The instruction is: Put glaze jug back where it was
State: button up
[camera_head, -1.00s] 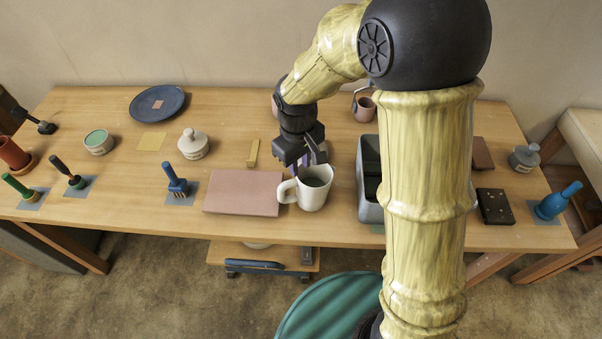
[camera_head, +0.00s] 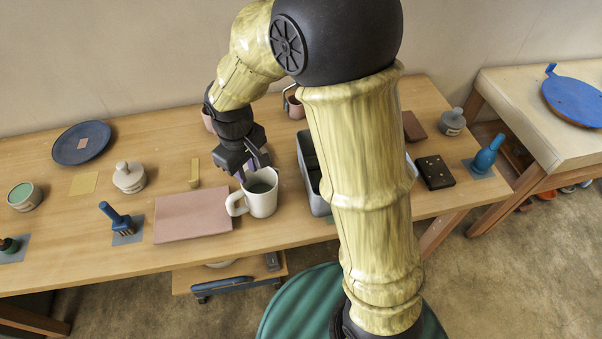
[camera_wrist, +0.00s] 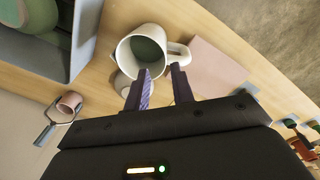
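The glaze jug is taken to be the white handled jug (camera_head: 263,199), upright beside the pink slab (camera_head: 193,214) near the table's front. Its handle points left, toward the slab. The wrist view shows the jug (camera_wrist: 133,66) from above, with a grey-green inside. My gripper (camera_head: 251,172) is at the jug's far rim, pointing down. In the wrist view my gripper (camera_wrist: 161,73) has its fingers apart, one at the rim by the opening and one near the handle. I cannot tell whether they touch it. The jug's far side is partly hidden.
A grey bin (camera_head: 304,145) stands close to the jug's right, partly behind my arm. A lidded jar (camera_head: 129,178), blue brush (camera_head: 116,218) and yellow block (camera_head: 194,173) lie to the left. A black block (camera_head: 435,172) is at right. A second table (camera_head: 525,105) holds a blue disc.

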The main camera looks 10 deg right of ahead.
jog(key=s+d+m+t, duration=0.1)
jog(key=s+d+m, duration=0.3)
jog(key=d, duration=0.3)
jog(key=s+d+r+m+t, duration=0.1)
jog(key=s+d+m, duration=0.3)
jog(key=d, duration=0.4)
jog(key=shift+s+d+r, duration=0.15)
jog(key=shift+s+d, duration=0.15)
jog(key=shift+s, duration=0.05)
jog(key=shift+w, duration=0.1)
